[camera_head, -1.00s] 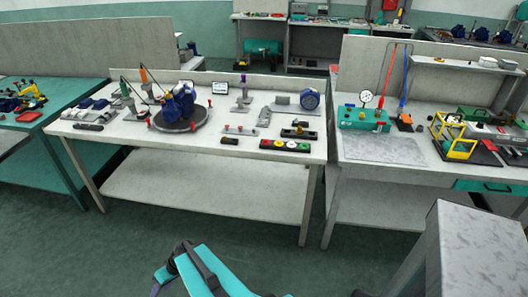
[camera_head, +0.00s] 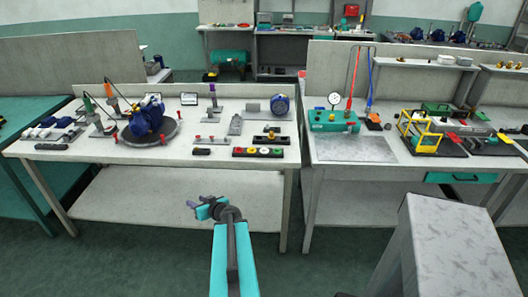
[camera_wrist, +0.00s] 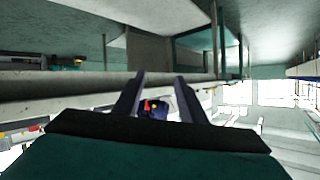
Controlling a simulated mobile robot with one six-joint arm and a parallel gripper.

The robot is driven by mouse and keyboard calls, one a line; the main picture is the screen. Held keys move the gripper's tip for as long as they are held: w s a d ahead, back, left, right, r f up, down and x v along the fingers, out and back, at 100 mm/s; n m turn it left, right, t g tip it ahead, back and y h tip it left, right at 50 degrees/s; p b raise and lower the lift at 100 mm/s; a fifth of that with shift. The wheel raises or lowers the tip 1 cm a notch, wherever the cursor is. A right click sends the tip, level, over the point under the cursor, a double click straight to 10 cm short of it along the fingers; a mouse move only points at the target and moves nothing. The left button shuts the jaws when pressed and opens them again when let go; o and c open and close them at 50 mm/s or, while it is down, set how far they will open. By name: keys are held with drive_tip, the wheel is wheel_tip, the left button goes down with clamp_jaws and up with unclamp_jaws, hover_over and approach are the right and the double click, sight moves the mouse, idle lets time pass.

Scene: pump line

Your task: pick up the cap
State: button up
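I cannot tell which item is the cap. My gripper (camera_head: 196,207) is in front of this table, over the floor and apart from all the parts. In the wrist view my gripper (camera_wrist: 158,98) has its two fingers apart with nothing held. A dark blue thing with red and yellow bits (camera_wrist: 153,108) shows beyond, between the fingers.
A blue pump (camera_head: 147,118) stands on a dark round plate on the left-hand table. A teal box with a gauge (camera_head: 333,121) and a yellow frame (camera_head: 420,132) are on the right-hand bench. A grey block (camera_head: 455,245) stands at the lower right. A teal table is far left.

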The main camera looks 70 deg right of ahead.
drive_tip(key=s+d+r+m+g+h, duration=0.2)
drive_tip(key=s+d+r+h, duration=0.2)
drive_tip(key=s+d, duration=0.5)
drive_tip(key=s+d+r+m+g+h+b, duration=0.1)
drive_tip(key=s+d+r, duration=0.6)
drive_tip(key=s, duration=0.9)
drive_tip(key=d+m+g+h, duration=0.1)
drive_tip(key=d+m+h, duration=0.1)
drive_tip(key=d+h, duration=0.1)
drive_tip(key=shift+s+g+h, duration=0.2)
drive_tip(key=shift+g+h, duration=0.1)
drive_tip(key=shift+h, duration=0.1)
drive_tip(key=shift+w, duration=0.15)
